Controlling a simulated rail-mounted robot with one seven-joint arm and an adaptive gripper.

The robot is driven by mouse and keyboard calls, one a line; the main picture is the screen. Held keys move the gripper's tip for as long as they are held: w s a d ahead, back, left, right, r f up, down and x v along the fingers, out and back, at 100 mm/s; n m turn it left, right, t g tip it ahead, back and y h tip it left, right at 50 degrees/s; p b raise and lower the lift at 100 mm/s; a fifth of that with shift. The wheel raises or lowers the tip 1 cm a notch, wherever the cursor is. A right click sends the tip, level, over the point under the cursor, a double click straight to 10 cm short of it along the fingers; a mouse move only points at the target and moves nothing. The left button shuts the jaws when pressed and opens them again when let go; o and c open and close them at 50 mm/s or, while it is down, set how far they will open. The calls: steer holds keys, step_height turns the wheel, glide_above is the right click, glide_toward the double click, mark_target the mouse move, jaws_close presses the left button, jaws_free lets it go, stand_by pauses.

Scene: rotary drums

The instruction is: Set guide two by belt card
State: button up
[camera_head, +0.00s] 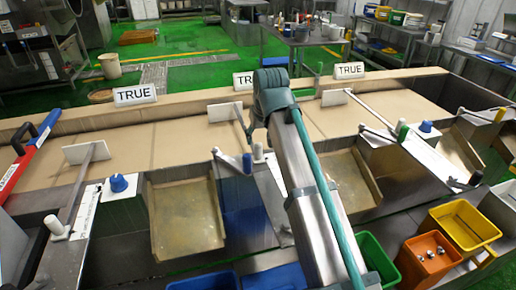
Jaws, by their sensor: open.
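A long tan belt (180,143) runs across the view. Three white cards stand behind it: the left (135,95) and right (349,70) read TRUE. The middle card (242,79) is partly hidden by my arm, its visible letters matching TRUE. The middle guide has a pale plate (222,112) over the belt and a thin bar (241,126) slanting towards a blue and white fitting (247,163) at the near edge. My gripper (258,122), at the dark end of my arm, is just right of that bar. Its fingers cannot be made out; contact is unclear.
The left guide (84,178) and right guide (372,113) also cross the belt. Metal chutes (185,215) slope below its near edge. Yellow (468,222), orange (420,270) and green (375,260) bins stand at lower right. A red and black object (30,150) lies far left.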

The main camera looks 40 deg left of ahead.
mark_target(258, 144)
steer(key=p+x, duration=0.1)
steer(key=x, duration=0.6)
steer(key=shift+w+f, duration=0.1)
steer(key=shift+f, duration=0.1)
jaws_close()
